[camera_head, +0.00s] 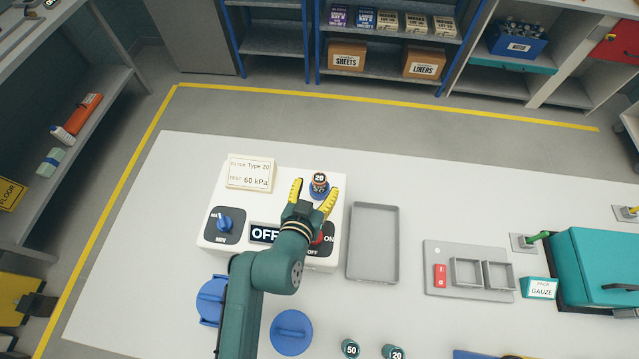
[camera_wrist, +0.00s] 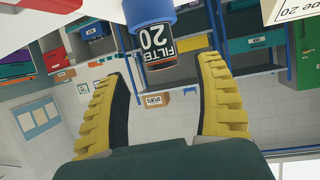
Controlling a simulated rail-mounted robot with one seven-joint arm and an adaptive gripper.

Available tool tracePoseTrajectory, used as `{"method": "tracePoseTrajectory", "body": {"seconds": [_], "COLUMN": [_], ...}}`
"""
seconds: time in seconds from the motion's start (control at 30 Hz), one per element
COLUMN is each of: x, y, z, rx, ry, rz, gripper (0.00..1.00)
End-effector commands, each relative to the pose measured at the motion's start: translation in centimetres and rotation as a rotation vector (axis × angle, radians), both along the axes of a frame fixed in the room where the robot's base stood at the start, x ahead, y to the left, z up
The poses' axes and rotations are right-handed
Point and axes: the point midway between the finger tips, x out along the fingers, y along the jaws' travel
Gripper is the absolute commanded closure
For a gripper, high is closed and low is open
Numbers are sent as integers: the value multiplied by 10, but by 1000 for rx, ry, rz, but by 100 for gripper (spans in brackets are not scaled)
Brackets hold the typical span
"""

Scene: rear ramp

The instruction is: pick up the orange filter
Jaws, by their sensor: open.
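A filter (camera_head: 319,182) marked 20 stands upright in a blue holder at the back right of the white test unit (camera_head: 215,255). It has a dark body with an orange band. In the wrist view, the filter (camera_wrist: 157,45) appears upside down with its label facing the camera, below the blue holder (camera_wrist: 148,10). My gripper (camera_head: 314,196) is open, with its yellow fingers on either side of the filter's near side. In the wrist view, my gripper (camera_wrist: 163,85) shows gaps between both fingers and the filter; nothing is held.
The unit carries a blue knob (camera_head: 225,222), a sign (camera_head: 250,172) and a red switch partly hidden by my arm. An empty grey tray (camera_head: 373,275) lies to its right. Two small canisters, marked 50 (camera_head: 350,348) and 20 (camera_head: 394,352), stand at the front edge near blue round lids (camera_head: 291,331).

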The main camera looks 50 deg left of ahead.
Motion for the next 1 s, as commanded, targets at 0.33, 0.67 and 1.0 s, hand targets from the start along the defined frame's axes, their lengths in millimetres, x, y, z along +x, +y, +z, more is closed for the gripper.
{"method": "tracePoseTrajectory", "body": {"seconds": [0.33,0.67,1.0], "x": [31,31,31], "y": [22,21,21], "z": [-15,-14,-14], "rx": [1,1,1], "ry": [0,-1,-1], "rz": [0,0,0], "gripper": [31,67,100]}}
